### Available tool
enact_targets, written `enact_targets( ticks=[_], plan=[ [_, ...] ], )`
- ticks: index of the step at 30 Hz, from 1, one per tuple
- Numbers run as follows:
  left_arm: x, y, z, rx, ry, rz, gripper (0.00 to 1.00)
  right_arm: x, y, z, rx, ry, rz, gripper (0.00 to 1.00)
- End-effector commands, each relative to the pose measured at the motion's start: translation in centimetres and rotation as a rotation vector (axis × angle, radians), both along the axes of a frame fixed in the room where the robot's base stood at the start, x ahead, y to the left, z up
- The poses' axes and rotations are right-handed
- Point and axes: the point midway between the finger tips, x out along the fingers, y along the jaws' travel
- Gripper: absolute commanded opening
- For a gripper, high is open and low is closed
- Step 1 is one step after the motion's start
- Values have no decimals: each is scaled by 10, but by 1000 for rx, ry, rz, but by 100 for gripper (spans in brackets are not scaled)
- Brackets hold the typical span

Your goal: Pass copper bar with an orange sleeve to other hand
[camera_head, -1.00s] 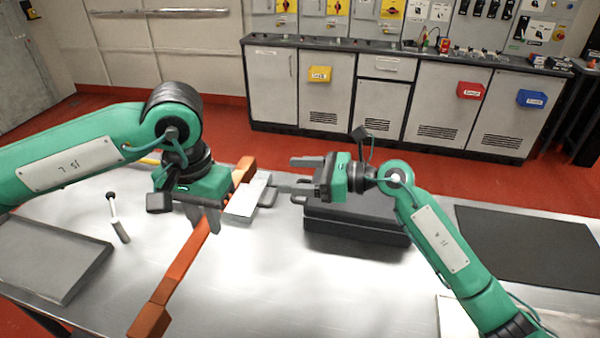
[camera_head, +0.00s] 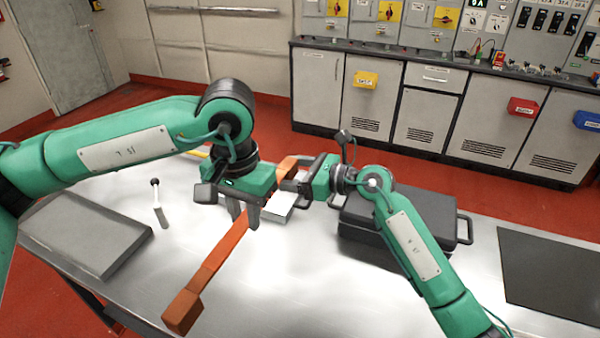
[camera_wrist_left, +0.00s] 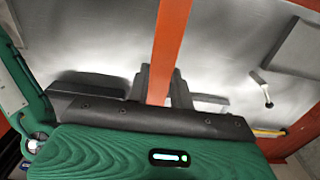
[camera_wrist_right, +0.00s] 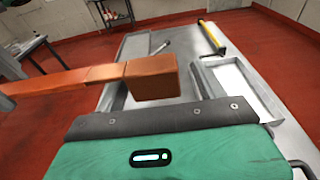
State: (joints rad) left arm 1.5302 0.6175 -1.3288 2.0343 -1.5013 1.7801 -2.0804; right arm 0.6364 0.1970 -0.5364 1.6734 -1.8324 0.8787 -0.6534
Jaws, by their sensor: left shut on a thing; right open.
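The copper bar with an orange sleeve (camera_head: 221,255) hangs at a slant over the bench, with thicker blocks at both ends. My left gripper (camera_head: 243,214) is shut on its middle part; the left wrist view shows the bar (camera_wrist_left: 170,40) running between the fingers (camera_wrist_left: 160,85). My right gripper (camera_head: 291,183) is open at the bar's far end, close to the end block. In the right wrist view the end block (camera_wrist_right: 152,78) sits just ahead of the palm, roughly between the fingers; contact cannot be told.
A black case (camera_head: 395,228) stands right of the bar, under my right arm. A white box (camera_head: 280,208) lies below the right gripper. A dark mat (camera_head: 555,275) covers the right side.

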Motion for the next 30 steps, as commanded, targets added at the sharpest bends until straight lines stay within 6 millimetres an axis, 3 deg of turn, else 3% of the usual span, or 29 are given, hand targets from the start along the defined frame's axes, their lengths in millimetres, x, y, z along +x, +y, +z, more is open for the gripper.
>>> enact_targets(
  ticks=[7,18,19,20,23,30],
  plan=[
    [0,0,1,-1,-2,0,0,0,1,0,0,-1,0,72],
    [0,0,1,0,0,-2,0,1,-1,0,-1,0,-3,1],
    [-1,0,1,0,0,-2,0,1,-1,0,-1,0,-4,0],
    [-1,0,1,0,0,-2,28,2,-1,2,3,0,-4,0],
    [-1,0,1,0,0,-2,48,1,-1,2,3,0,-3,0],
    [0,0,1,0,0,-1,48,1,0,2,4,0,-1,0]
  ],
)
